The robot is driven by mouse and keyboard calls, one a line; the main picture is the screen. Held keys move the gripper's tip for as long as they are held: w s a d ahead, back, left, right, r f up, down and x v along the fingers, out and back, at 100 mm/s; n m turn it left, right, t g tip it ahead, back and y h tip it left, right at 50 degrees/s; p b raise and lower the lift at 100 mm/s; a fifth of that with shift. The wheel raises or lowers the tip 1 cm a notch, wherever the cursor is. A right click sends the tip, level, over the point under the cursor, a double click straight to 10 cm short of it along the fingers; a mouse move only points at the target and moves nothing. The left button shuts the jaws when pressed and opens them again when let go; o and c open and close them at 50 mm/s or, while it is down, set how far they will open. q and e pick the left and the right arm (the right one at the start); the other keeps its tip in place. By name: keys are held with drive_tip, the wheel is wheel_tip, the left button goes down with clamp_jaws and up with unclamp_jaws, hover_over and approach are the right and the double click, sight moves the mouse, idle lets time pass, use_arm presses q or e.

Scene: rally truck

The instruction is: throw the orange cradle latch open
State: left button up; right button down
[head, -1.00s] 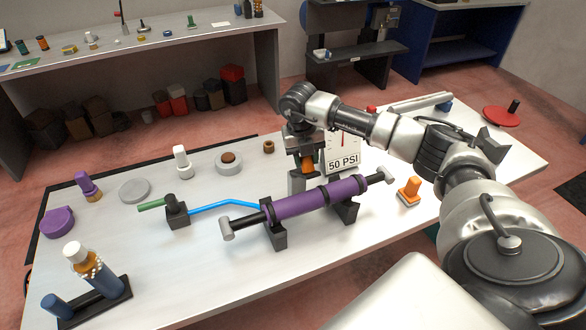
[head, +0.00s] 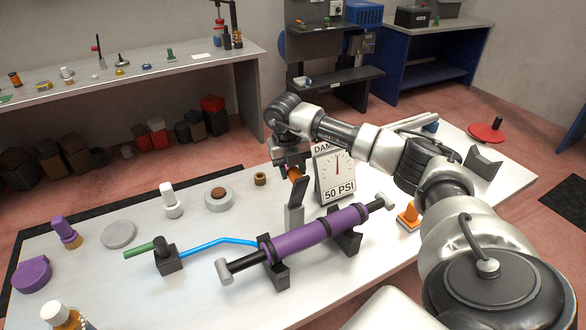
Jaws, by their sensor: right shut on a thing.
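The purple damper (head: 315,234) lies across two black cradle supports on the white table, a grey fitting at each end. Behind it a grey upright post (head: 294,217) carries a dark lever (head: 300,186) that leans up. The lever's orange tip (head: 294,173), which looks like the cradle latch, is at my right gripper (head: 292,167). That gripper is shut on it and hides part of it. My left gripper is out of view.
A gauge stand marked 50 PSI (head: 338,172) stands close to the right of my gripper. An orange-handled piece (head: 408,215) sits right of the damper. A blue hose (head: 215,242) runs from a black valve block (head: 168,262) to the damper.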

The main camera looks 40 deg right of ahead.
drive_tip(key=shift+a+f, duration=0.25)
drive_tip(key=shift+f, duration=0.2)
drive_tip(key=c, duration=1.1)
unclamp_jaws()
drive_tip(key=shift+o, duration=1.1)
drive_tip(key=shift+w+f, duration=0.1)
drive_tip(key=shift+o, duration=0.6)
drive_tip(key=shift+w, duration=0.35)
wheel_tip(320, 180, up, 11)
drive_tip(key=a+b, duration=0.1)
drive_tip(key=b, duration=0.1)
drive_tip(key=shift+w, duration=0.35)
drive_tip(key=shift+f, duration=0.1)
